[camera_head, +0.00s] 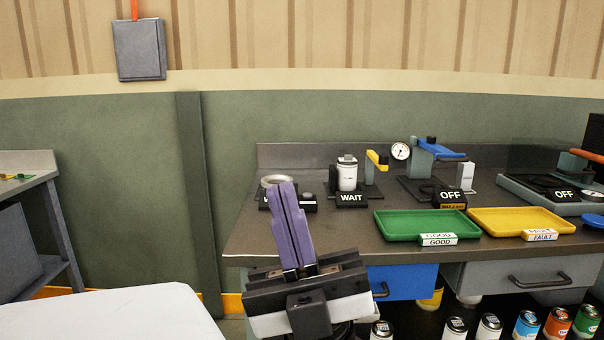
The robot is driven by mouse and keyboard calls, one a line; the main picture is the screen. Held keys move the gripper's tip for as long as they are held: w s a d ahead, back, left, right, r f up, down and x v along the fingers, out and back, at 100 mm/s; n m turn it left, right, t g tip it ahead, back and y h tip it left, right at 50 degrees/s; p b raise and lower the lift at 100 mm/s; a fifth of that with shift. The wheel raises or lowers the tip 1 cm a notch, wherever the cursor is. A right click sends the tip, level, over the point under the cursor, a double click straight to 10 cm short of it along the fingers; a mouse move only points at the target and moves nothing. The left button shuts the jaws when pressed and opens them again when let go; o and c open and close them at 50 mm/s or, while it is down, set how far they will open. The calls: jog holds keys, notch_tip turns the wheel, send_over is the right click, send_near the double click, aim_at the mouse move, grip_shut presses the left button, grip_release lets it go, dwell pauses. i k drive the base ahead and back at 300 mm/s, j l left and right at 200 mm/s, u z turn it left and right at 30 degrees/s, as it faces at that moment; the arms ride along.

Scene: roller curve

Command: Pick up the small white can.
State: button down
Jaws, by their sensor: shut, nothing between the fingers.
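A small white can (347,176) with a grey top stands upright on the bench, behind a black WAIT sign (351,199). Other white cans stand on the low level under the bench, one at the left (381,331), one further right (455,329) and one beside that (489,327). My gripper (284,190) has purple fingers pointing up in the picture, shut together and empty. It appears in front of the bench's left end, left of the can behind the sign and apart from it. It partly hides a pale round item (276,180) and another sign.
The bench (330,236) bears a green GOOD tray (405,223), a yellow FAULT tray (515,219), a gauge (401,151) and a clamp device with a blue handle (436,149). Coloured cans stand below right. A pale surface (110,315) lies at lower left.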

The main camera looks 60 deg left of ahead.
aim_at(346, 179)
jog(key=u, duration=1.4)
jog(key=i+j+z, duration=0.2)
jog(key=i+z, duration=0.15)
